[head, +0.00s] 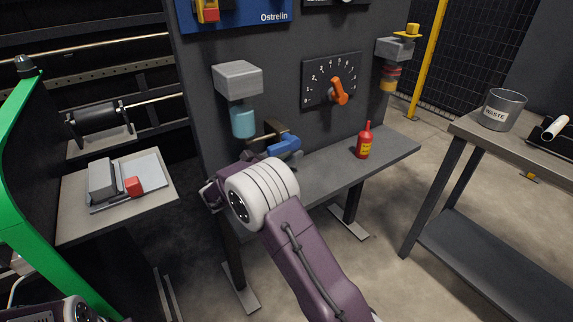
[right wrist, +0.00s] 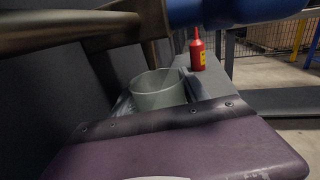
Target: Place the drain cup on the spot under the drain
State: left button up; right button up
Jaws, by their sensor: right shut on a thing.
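The drain cup (right wrist: 158,92) is a grey-green open cup in the right wrist view. My right gripper (right wrist: 160,84) is shut on it, with a dark finger on either side. The cup looks about upright; I cannot tell whether its base touches the bench. A brass drain pipe (right wrist: 55,32) with a blue handle (right wrist: 235,10) crosses above and nearer the camera. In the head view the blue handle (head: 284,147) shows just past my right wrist, which hides the cup and most of the gripper. The spot under the drain is hidden. My left gripper is out of view.
The narrow grey bench (head: 330,176) runs along the dark panel. A red bottle (head: 363,142) stands toward its right. A pale-blue bowl (head: 243,122) hangs under a grey block above my wrist. A waste bin (head: 502,110) stands on the right-hand table.

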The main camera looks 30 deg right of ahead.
notch_tip(320, 180, down, 4)
jog(key=b, duration=0.2)
jog(key=shift+r+b, duration=0.15)
jog(key=shift+b, duration=0.2)
jog(key=shift+r, duration=0.1)
jog(key=o, duration=1.1)
jog(key=shift+c, duration=0.2)
